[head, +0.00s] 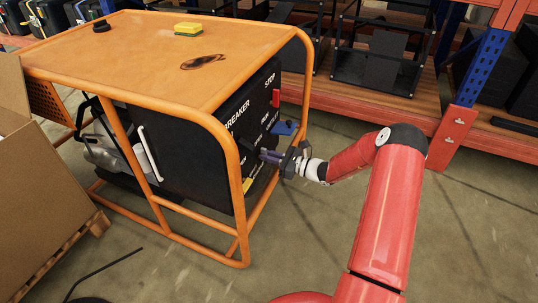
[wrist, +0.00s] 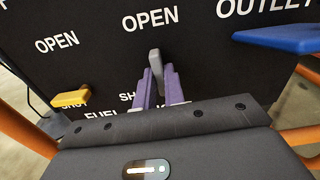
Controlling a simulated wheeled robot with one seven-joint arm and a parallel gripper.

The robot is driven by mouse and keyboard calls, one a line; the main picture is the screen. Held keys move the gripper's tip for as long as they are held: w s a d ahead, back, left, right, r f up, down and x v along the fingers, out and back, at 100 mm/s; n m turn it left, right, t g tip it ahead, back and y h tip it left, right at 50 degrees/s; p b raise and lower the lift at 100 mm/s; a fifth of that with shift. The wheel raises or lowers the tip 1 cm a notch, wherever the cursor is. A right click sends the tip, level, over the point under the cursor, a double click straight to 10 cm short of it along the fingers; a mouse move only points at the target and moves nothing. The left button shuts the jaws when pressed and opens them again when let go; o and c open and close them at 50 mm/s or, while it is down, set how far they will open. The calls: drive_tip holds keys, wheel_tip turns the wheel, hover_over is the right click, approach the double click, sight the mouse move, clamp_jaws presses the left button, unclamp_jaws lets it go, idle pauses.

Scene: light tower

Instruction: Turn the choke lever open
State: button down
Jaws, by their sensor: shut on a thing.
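The grey lever (wrist: 154,62) stands out from the black panel (wrist: 85,28) in the wrist view. Its tip points up, just below an OPEN label. My gripper (wrist: 157,85) has its two purple fingers closed around the lever, one on each side. A SHUT label to the lower left and the name below the lever are partly hidden by the fingers and gripper body. In the head view my gripper (head: 272,157) reaches the panel end of the generator (head: 190,130); the lever itself is hidden there.
A yellow lever (wrist: 71,98) sits left by a SHUT label. A blue part (wrist: 280,38) juts out at the right under OUTLET. The orange frame (head: 237,190) surrounds the generator. A rack (head: 450,150) stands behind; a cardboard box (head: 40,215) is at left.

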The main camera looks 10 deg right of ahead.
drive_tip(key=shift+m, duration=0.4)
drive_tip(key=c, duration=1.5)
unclamp_jaws()
drive_tip(key=shift+d, duration=0.15)
drive_tip(key=v, duration=0.7)
drive_tip(key=shift+s+d, duration=0.2)
drive_tip(key=shift+d, duration=0.05)
drive_tip(key=shift+a, duration=0.1)
